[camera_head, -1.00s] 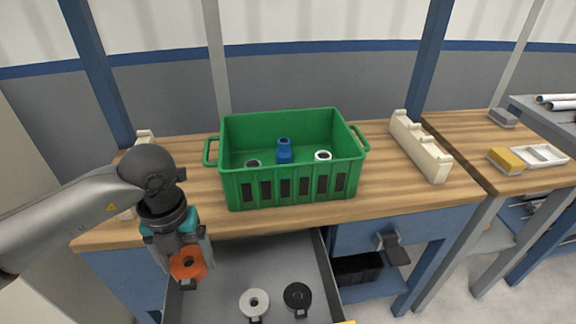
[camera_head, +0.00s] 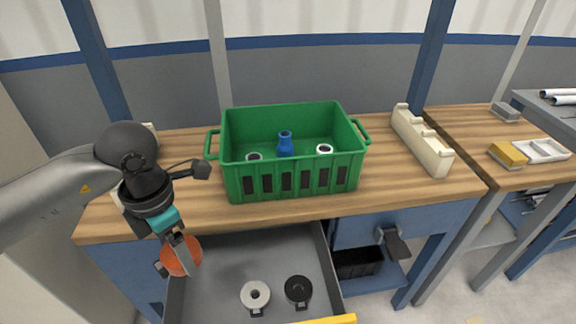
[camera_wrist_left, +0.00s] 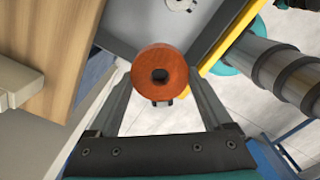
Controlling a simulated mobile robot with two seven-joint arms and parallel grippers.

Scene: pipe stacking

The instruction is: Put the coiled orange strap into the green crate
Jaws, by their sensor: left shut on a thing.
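The coiled orange strap (camera_head: 181,258) is held between the fingers of my left gripper (camera_head: 178,248), at the left side of the open drawer, below the bench top. In the left wrist view the round strap (camera_wrist_left: 160,62) with its dark centre hole sits between the two fingertips (camera_wrist_left: 160,78). The green crate (camera_head: 292,182) stands on the wooden bench, up and right of the gripper. My right gripper is not in view.
The open grey drawer (camera_head: 225,275) holds a white coil (camera_head: 255,295) and a black coil (camera_head: 298,291). A cream rack (camera_head: 422,142) stands right of the crate. Dark clamp-like parts show left of the crate (camera_head: 190,169) and at the bench front (camera_head: 392,245).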

